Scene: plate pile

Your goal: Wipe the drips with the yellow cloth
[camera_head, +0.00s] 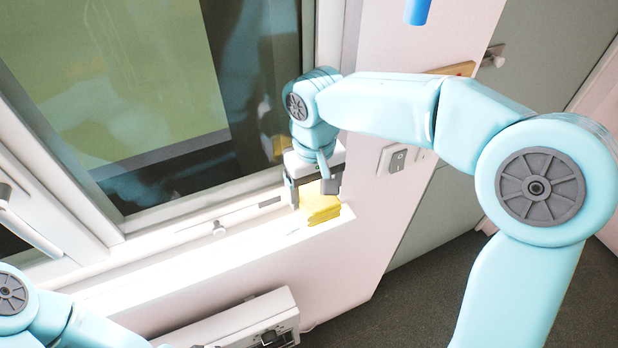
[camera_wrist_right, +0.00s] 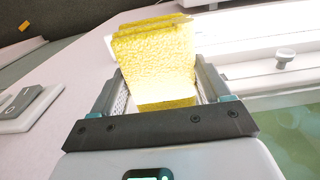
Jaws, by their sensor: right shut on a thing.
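The yellow cloth (camera_head: 321,208) is at the right end of the white window sill (camera_head: 240,254). My right gripper (camera_head: 317,196) is above the sill and shut on the cloth. In the right wrist view the cloth (camera_wrist_right: 155,62) stands folded between the two fingers (camera_wrist_right: 157,88) and sticks out past their tips. I cannot tell whether the cloth touches the sill. I cannot make out any drips in these views.
A large window (camera_head: 150,100) rises behind the sill, with a small knob (camera_head: 218,228) on its frame. A light switch (camera_head: 397,158) is on the wall to the right. A white boxy unit (camera_head: 240,322) is below the sill. Dark floor (camera_head: 410,300) shows at the lower right.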

